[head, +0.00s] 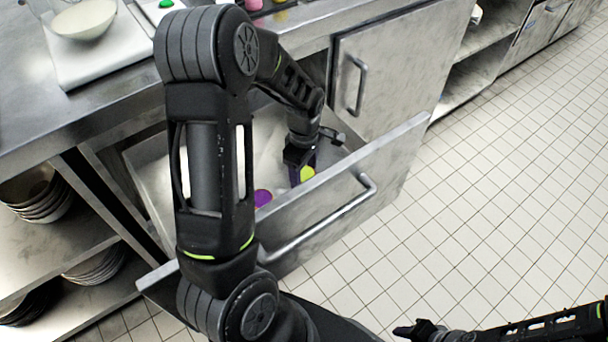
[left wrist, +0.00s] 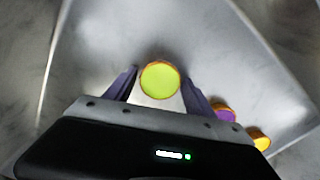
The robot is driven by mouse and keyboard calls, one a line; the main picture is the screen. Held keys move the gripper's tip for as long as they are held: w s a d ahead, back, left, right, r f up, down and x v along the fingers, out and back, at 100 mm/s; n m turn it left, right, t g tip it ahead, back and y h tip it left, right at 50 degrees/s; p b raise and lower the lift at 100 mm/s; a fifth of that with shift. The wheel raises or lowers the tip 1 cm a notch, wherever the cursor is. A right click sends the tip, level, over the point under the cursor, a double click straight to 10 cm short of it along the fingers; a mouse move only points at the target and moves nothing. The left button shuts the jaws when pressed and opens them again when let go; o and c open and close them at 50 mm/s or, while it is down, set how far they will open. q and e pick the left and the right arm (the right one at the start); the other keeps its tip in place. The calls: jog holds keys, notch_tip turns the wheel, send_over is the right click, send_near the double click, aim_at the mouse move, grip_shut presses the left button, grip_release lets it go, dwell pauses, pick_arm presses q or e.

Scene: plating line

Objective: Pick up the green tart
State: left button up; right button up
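The green tart (left wrist: 160,80), yellow-green on top with an orange-brown rim, sits between the two fingertips of my left gripper (left wrist: 159,76) in the left wrist view. Both fingers touch its sides, and it looks larger than the other tarts there. In the head view the left gripper (head: 304,166) reaches down into the open drawer, with the green tart (head: 307,174) at its fingers, partly hidden by the drawer front. My right gripper (head: 412,331) is at the bottom edge over the floor, away from the drawer; its opening is unclear.
A purple tart (head: 263,197) lies in the drawer; it also shows in the left wrist view (left wrist: 225,113) beside a yellow-orange tart (left wrist: 259,138). The drawer front (head: 330,190) stands close to my left gripper. A bowl (head: 84,20) stands on the counter. The tiled floor at right is clear.

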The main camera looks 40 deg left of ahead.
aim_at(304, 174)
pick_arm(q)
jog(key=c, duration=0.5)
notch_tip(304, 174, up, 18)
jog(key=p, duration=0.3)
dwell(0.8)
